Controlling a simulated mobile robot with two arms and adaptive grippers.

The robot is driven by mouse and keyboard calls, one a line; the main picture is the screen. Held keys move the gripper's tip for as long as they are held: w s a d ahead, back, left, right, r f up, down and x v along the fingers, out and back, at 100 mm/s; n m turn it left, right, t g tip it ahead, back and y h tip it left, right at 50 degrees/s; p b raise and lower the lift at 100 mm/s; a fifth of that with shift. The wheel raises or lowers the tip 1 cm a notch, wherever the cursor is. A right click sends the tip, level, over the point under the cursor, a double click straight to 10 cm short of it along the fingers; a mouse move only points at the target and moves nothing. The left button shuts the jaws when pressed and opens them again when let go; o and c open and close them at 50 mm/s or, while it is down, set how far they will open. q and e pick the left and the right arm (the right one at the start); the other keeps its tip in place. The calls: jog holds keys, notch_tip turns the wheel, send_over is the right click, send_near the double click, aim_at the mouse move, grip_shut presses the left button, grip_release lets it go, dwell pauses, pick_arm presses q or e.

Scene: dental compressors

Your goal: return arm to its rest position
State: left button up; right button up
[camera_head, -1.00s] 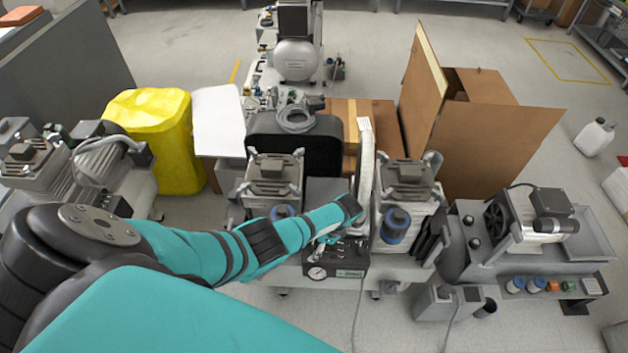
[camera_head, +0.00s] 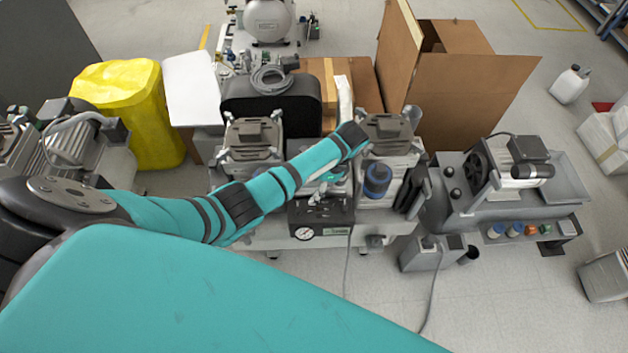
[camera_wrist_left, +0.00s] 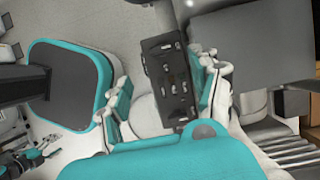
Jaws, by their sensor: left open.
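My left arm (camera_head: 235,208) is teal with black bands. It reaches from the left across the middle compressor unit, and its wrist end lies beside the right motor head. My left gripper (camera_head: 328,188) hangs below the wrist, above the unit's front, partly hidden by the arm. In the left wrist view the gripper (camera_wrist_left: 166,97) has its two fingers apart, with nothing held between them. A black control panel (camera_wrist_left: 170,82) shows beyond the gap. What looks like my right gripper (camera_wrist_left: 38,156) is small at the lower left of that view; its jaws are unclear.
The middle unit carries a panel with a gauge (camera_head: 304,233) and a blue-banded filter (camera_head: 377,180) close to my wrist.

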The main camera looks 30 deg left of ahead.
pick_arm(q)
jog(key=shift+d, duration=0.1)
dwell(0.5)
jog(key=s+d+n+t+h, duration=0.25)
jog(key=s+d, duration=0.35)
jog(key=s, duration=0.4)
jog(key=s+a+r+n+t+h, duration=0.2)
jog(key=s+r+n+t, duration=0.2)
jog(key=s+r+n, duration=0.55)
jog(key=s+f+m+g, duration=0.2)
jog(key=s+f+m, duration=0.15)
jog(key=f, duration=1.95)
jog(key=s+a+f, duration=0.3)
jog(key=s+f, duration=1.3)
jog(key=s, duration=0.1)
jog(key=shift+s+f+n+g+y, duration=0.15)
jog(key=shift+f+n+g+y, duration=0.2)
jog(key=shift+g, duration=0.1)
